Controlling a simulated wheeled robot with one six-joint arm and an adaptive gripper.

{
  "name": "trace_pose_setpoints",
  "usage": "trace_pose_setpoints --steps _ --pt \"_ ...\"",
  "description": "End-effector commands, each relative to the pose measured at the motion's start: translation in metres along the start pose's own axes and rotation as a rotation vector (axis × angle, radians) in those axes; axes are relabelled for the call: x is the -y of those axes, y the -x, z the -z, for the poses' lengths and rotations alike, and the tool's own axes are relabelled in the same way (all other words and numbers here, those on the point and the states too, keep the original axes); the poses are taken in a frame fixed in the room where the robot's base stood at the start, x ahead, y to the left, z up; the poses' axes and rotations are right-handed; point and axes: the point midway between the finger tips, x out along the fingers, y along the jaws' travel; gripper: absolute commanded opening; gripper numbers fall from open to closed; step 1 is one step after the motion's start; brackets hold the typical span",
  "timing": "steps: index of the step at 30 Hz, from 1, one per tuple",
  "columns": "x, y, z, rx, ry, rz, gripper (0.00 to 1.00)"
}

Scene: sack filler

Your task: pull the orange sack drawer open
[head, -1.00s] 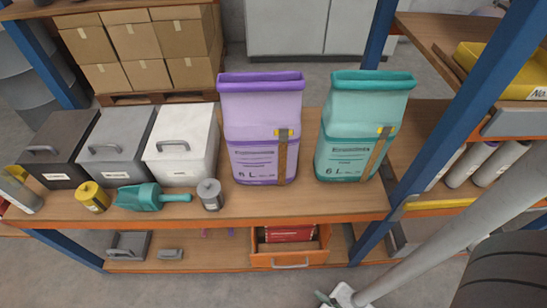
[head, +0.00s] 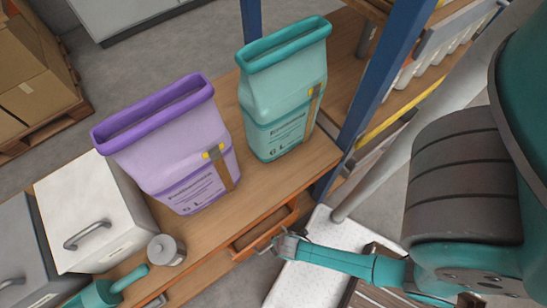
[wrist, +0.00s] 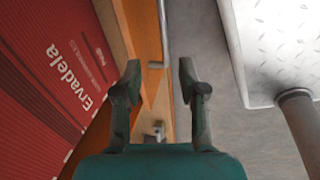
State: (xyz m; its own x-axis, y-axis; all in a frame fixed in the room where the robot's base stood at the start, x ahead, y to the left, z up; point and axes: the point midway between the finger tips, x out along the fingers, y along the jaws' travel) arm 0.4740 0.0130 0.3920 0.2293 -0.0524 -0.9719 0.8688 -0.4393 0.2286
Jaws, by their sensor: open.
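The orange drawer (head: 287,221) sits under the workbench's front edge in the head view, its inside partly visible. In the wrist view its orange front (wrist: 137,28) runs along the left of the gripper, with a red packet marked "Ervadela" (wrist: 45,75) behind it. The grey bar handle (wrist: 164,28) stands off the front and lies ahead, in line with the gap between the fingers. My gripper (wrist: 158,80) is open, one finger on each side of that line. In the head view my gripper (head: 278,243) is at the drawer front; contact with the handle cannot be told.
A purple sack (head: 175,150) and a teal sack (head: 285,90) stand on the workbench (head: 215,228). A white lidded bin (head: 90,215) and a grey canister (head: 166,250) are left of them. A blue rack post (head: 375,85) rises at the right.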

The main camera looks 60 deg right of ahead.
Motion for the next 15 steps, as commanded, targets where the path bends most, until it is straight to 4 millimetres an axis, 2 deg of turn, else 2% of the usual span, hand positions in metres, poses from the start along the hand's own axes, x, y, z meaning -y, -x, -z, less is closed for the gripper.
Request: trace_pose_setpoints --steps 10,15 --pt "-0.001 -0.025 0.002 0.045 0.067 0.047 0.41" --pt "0.0 -0.047 0.001 0.045 0.065 0.047 0.41"
